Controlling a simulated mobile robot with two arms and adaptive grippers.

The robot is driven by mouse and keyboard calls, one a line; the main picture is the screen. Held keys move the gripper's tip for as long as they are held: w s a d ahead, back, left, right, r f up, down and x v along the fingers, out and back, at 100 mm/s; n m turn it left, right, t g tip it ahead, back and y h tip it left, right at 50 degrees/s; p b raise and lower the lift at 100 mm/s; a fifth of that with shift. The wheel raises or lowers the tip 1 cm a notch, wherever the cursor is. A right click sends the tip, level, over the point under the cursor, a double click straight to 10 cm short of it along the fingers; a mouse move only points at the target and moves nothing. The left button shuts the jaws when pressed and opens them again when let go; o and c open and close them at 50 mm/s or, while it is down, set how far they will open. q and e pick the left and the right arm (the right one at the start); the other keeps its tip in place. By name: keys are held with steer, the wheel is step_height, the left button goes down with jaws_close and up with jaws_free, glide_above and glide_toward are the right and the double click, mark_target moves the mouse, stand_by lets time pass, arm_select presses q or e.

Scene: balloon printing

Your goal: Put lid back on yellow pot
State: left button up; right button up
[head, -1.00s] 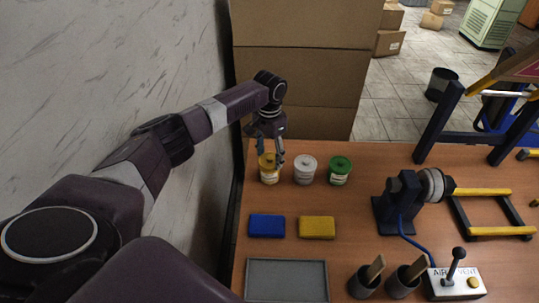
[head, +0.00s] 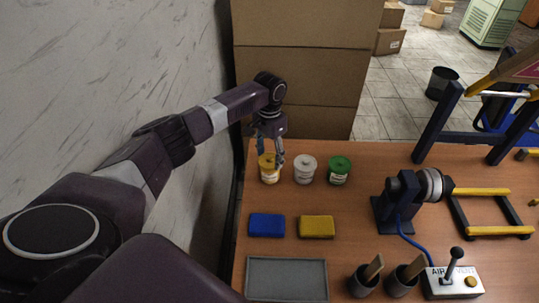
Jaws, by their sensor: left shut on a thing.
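The yellow pot (head: 269,174) stands upright at the back left of the table, with a pale label on its side. Its yellow lid (head: 267,160) shows at the top of the pot, between my fingers. My left gripper (head: 270,163) comes down from above and is shut on the lid. The fingers partly hide the lid, so I cannot tell whether it sits fully flat on the rim. My right gripper is not in view.
A white pot (head: 305,171) and a green pot (head: 339,172) stand just right of the yellow pot. Blue (head: 266,225) and yellow (head: 317,227) blocks and a grey tray (head: 286,261) lie nearer. Stacked cardboard boxes (head: 300,75) rise behind the table.

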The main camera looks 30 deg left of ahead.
arm_select(q)
steer(key=shift+r+p, duration=0.1)
steer(key=shift+p, duration=0.25)
steer(key=shift+f, duration=0.2)
stand_by(1.0)
steer(key=shift+p, duration=0.5)
stand_by(0.5)
steer(key=o, duration=1.3)
steer(key=shift+r, duration=0.1)
